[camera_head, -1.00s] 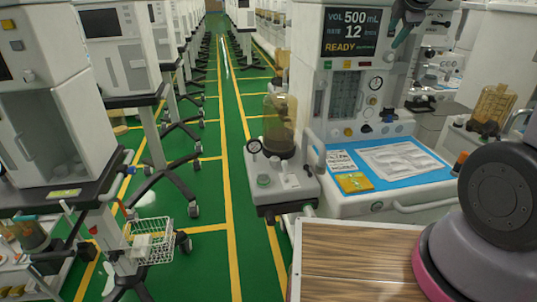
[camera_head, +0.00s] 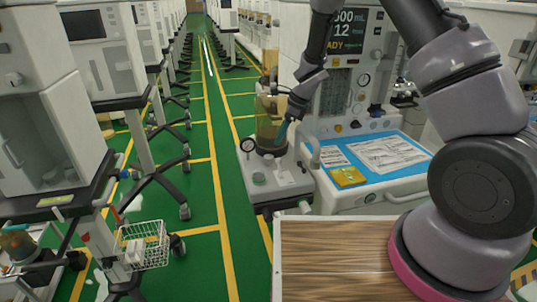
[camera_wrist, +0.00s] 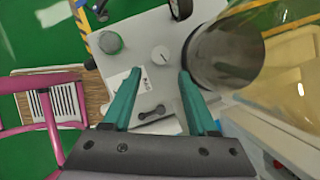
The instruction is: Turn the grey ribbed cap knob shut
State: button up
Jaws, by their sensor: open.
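My gripper (camera_head: 282,132) is open, teal fingers pointing down, above the grey control block (camera_head: 298,184) beside the amber canister. It also shows in the wrist view (camera_wrist: 158,72), with nothing between the fingers. A small light grey dial (camera_wrist: 161,56) with a pointer line lies just beyond the fingertips, between them in the picture. I cannot tell for sure which of these is the grey ribbed cap knob; ribs are too small to see.
The amber canister (camera_head: 268,122) stands close beside the fingers. A black lever (camera_wrist: 150,112) lies below the fingertips. A blue work surface (camera_head: 405,172) with papers is to the right.

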aim_at(269, 156)
jog(key=x, duration=0.9)
jog(key=shift+w+a+f, duration=0.1)
jog(key=shift+f, duration=0.15)
grip_shut()
